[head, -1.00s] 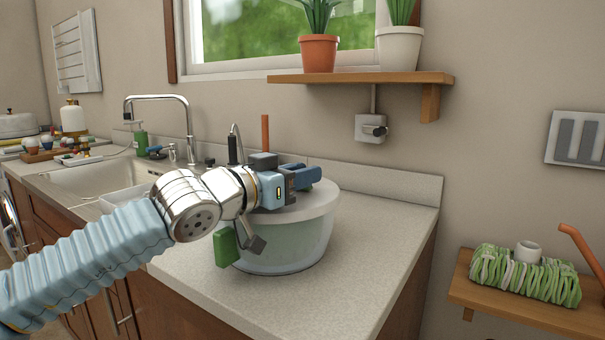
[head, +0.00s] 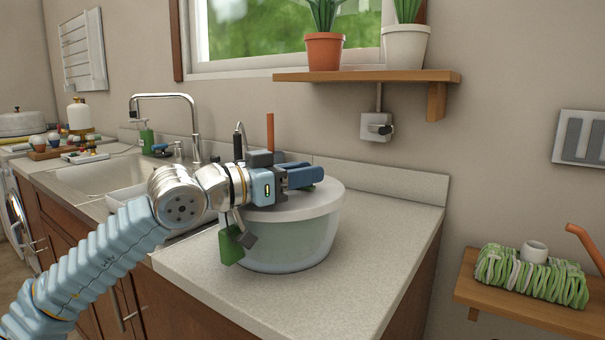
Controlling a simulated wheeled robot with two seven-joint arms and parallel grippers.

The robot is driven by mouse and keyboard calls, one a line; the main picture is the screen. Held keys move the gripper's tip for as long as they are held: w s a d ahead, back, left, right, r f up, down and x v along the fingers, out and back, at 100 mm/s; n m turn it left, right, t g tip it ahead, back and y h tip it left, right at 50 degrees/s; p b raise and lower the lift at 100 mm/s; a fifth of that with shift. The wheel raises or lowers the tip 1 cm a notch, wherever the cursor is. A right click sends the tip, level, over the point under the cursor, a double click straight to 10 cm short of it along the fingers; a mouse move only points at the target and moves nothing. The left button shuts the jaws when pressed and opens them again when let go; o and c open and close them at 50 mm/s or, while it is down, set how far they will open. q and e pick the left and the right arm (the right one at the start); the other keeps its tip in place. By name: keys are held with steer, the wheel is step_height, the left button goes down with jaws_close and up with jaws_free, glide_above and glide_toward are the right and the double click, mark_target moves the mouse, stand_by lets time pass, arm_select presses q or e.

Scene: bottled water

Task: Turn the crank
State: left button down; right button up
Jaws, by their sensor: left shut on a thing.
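A round bowl with a pale, see-through body (head: 300,240) and a white lid (head: 328,196) stands on the counter. My left gripper (head: 305,176) reaches in from the left, low over the top of the lid. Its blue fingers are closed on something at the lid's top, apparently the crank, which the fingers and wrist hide. An upright orange-brown stick (head: 270,131) shows behind the gripper; I cannot tell whether it belongs to the bowl. A green block (head: 230,246) shows below my wrist, in front of the bowl's left side. My right gripper is not in view.
The grey counter (head: 375,225) is clear to the right of the bowl. A sink (head: 95,178) with a tall faucet (head: 193,120) lies to the left. A wooden shelf (head: 370,76) with potted plants hangs above. A lower shelf (head: 500,301) holds a green-and-white bundle.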

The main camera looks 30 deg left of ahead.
arm_select(q)
steer(key=c, duration=0.9)
jaws_free()
steer(key=shift+o, duration=0.2)
steer(key=v, duration=1.4)
steer(key=shift+b, duration=0.45)
steer(key=shift+w, duration=0.1)
